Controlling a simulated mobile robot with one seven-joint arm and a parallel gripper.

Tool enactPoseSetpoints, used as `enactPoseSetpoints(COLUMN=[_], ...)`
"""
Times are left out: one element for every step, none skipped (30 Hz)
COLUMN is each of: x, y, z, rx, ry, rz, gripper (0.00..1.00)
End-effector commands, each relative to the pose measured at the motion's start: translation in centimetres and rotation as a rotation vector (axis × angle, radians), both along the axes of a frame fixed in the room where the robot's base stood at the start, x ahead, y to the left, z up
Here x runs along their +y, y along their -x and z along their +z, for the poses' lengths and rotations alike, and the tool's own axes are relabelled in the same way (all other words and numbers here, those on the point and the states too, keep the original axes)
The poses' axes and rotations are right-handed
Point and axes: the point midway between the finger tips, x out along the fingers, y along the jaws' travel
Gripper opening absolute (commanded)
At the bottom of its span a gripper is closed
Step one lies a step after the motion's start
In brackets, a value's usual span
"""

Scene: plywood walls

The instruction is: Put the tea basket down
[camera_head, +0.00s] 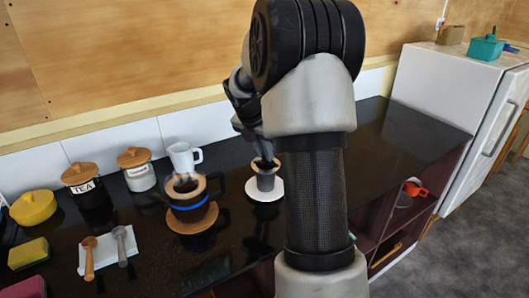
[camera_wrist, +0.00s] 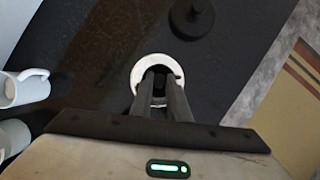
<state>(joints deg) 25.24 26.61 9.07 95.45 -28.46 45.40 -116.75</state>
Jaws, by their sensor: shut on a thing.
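The tea basket (camera_head: 265,181), a small grey cup shape with a wood-coloured rim, stands upright at a round white saucer (camera_head: 276,194) on the dark counter. I cannot tell whether its bottom touches the saucer. My gripper (camera_head: 262,156) points down at it and is shut on it, partly covered by my arm. In the wrist view my gripper's fingers (camera_wrist: 161,84) reach over the white saucer (camera_wrist: 140,67) and hide most of the basket. A dark teapot (camera_head: 188,208) with a wooden rim and blue band stands on a wooden coaster to the left.
A white mug (camera_head: 181,155), a white jar (camera_head: 139,177) and a dark tea jar (camera_head: 88,196) stand along the back wall. A white cloth (camera_head: 108,255) with two utensils lies at the front left. A dark round object (camera_wrist: 191,18) sits beyond the saucer in the wrist view.

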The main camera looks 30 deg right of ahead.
Motion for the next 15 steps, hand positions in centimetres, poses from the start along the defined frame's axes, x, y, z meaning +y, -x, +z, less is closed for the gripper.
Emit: enactPoseSetpoints(x=[0.01,0.01,0.01,0.01,0.01,0.01,0.01,0.01,0.01,0.01,0.01,0.01,0.01,0.01,0.00], y=[0.02,0.01,0.00,0.00,0.00,0.00,0.00,0.00,0.00,0.01,0.01,0.01,0.01,0.01,0.00], z=[-0.25,-0.28,-0.22,-0.22,-0.22,-0.21,-0.21,-0.21,-0.21,-0.20,-0.20,-0.20,-0.18,-0.10,0.09], rx=[0.002,0.002,0.000,0.000,0.000,0.000,0.000,0.000,0.000,0.000,0.000,0.000,0.000,0.000,0.000], ry=[0.000,0.000,0.000,0.000,0.000,0.000,0.000,0.000,0.000,0.000,0.000,0.000,0.000,0.000,0.000], rz=[0.001,0.001,0.001,0.001,0.001,0.000,0.000,0.000,0.000,0.000,0.000,0.000,0.000,0.000,0.000], gripper=[0.00,0.17,0.24,0.29,0.34,0.34,0.34,0.34,0.34,0.34,0.34,0.34,0.34,0.34,0.34])
